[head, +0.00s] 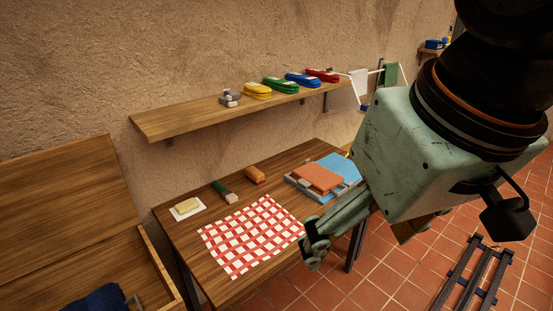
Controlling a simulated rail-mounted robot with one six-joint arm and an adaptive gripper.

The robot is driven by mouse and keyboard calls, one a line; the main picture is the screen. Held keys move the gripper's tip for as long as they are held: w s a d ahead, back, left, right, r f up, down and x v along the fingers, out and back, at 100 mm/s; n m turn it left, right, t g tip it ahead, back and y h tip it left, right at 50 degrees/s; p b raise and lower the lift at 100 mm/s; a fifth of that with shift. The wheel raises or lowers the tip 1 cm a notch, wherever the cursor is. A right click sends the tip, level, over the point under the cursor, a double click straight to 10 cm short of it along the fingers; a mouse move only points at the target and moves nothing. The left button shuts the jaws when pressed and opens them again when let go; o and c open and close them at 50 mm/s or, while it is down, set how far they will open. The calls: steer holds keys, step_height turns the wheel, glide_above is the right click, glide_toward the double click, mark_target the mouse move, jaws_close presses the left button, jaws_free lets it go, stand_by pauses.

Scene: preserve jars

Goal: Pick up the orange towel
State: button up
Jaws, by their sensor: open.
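The orange towel (318,178) looks like a flat folded orange piece lying on top of a grey item (293,181) at the right end of the wooden table (180,228). A flat blue piece (345,166) lies beside and partly behind it. My gripper (316,243) is in front of and below the towel in the picture, near the table's front right edge, apart from the towel. It is open; what lies between its fingers is hard to see, and part of it is hidden behind its own body.
A red-checked cloth (252,235), a yellow block on white paper (187,207), a green-handled brush (223,191) and a small orange-brown roll (255,175) lie on the table. A wall shelf (190,118) above holds several coloured items. A wooden box (158,262) stands at left.

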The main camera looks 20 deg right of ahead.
steer(key=c, duration=2.2)
